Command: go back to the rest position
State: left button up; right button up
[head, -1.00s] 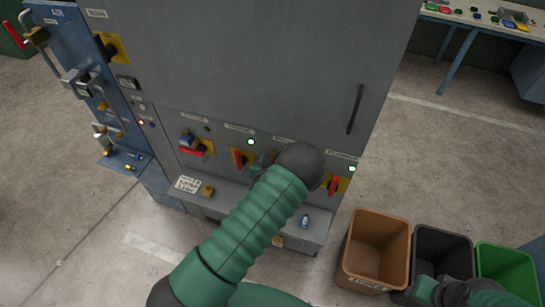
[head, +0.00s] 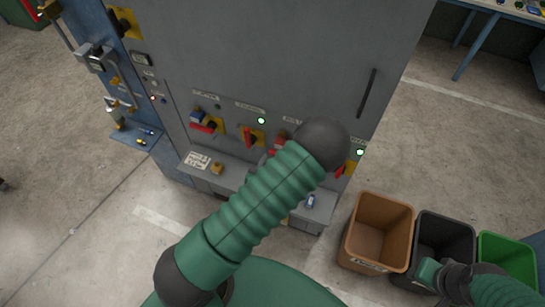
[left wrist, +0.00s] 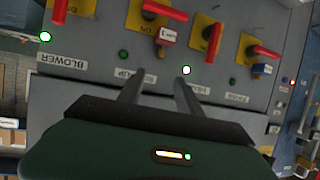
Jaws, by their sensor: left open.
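My left gripper (left wrist: 157,85) is open in the left wrist view, with nothing between its two grey fingers. It faces the switch panel of a grey cabinet (head: 270,60). In the head view, my left arm's green sleeve and dark joint cover part of the panel and hide the gripper. My right gripper (head: 430,272) is by the black bin at the lower right; its fingers cannot be made out.
The panel carries several red-handled switches (head: 247,138), some with padlocks, and lit green lamps (head: 261,120). A ledge (head: 228,176) runs below. A brown bin (head: 375,225), black bin (head: 445,235) and green bin (head: 508,260) stand right. Open floor lies left.

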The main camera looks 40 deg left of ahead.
pick_arm(q)
jog(key=shift+s, duration=0.15)
jog(key=shift+f, duration=0.1)
jog(key=d+f+g+h+b, duration=0.3)
jog(key=d+f+g+b, duration=0.25)
jog(key=f+b, duration=0.3)
jog(key=s+d+r+m+g+h+b, duration=0.2)
jog(key=s+b, duration=0.4)
jog(key=s, duration=0.4)
jog(key=d+r+m+g, duration=0.1)
jog(key=d+m+g, duration=0.1)
jog(key=shift+d+b, duration=0.3)
jog(key=shift+d, duration=0.05)
jog(key=shift+w+g, duration=0.1)
jog(key=shift+g, duration=0.15)
